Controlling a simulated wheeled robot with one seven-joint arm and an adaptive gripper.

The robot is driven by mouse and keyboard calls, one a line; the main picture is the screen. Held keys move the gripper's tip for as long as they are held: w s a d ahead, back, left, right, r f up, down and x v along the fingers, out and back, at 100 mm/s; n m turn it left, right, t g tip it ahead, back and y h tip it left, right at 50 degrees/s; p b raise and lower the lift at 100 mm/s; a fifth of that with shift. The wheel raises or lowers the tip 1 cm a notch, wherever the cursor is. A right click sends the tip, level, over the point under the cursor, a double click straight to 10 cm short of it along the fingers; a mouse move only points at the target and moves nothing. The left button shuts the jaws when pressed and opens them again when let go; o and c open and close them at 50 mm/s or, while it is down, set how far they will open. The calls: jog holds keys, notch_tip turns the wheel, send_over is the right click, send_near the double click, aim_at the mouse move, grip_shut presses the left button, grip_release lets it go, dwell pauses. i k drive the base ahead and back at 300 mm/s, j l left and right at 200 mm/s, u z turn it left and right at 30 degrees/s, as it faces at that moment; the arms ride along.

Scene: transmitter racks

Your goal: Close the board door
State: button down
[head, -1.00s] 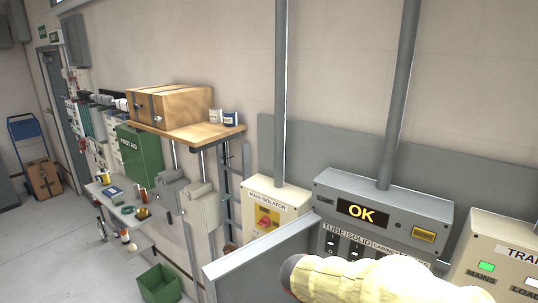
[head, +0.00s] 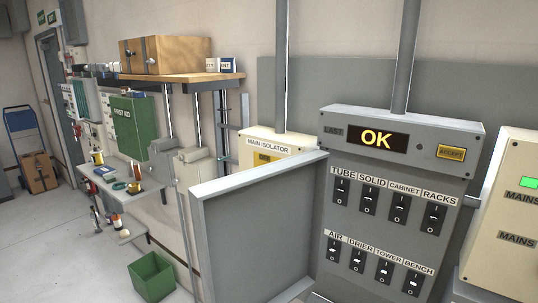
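The board door (head: 258,232) is a grey panel standing open. It is hinged at the left side of the grey switch board (head: 391,232) and swings out toward me. The board carries two rows of black rocker switches, labelled TUBE, SOLID, CABINET, RACKS above and AIR, DRIER, TOWER, BENCH below. A display (head: 377,138) on top reads OK, with a yellow button (head: 451,153) beside it. The door hides the lower part of the main isolator box. My gripper is not in view.
A cream box (head: 502,220) with a green light is at the right. The main isolator box (head: 275,145) is behind the door. A wooden shelf (head: 180,78) with a cardboard box, a green first aid box (head: 134,122) and a green bin (head: 152,276) are left.

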aim_at(258, 231)
jog(key=z, duration=0.55)
jog(key=j+z, duration=0.35)
jog(key=j, duration=0.2)
jog(key=j+z, duration=0.35)
jog(key=j, duration=0.2)
jog(key=k+j+z, duration=0.2)
jog(key=j+z, duration=0.15)
jog(key=j, duration=0.15)
jog(key=k+j, duration=0.1)
jog(key=j, duration=0.25)
jog(key=k+j, duration=0.1)
jog(key=j, duration=0.3)
jog(key=k+j, duration=0.15)
jog(key=j, duration=0.2)
jog(key=k+j+z, duration=0.1)
jog(key=j, duration=0.25)
jog(key=k+j, duration=0.1)
jog(key=j, duration=0.3)
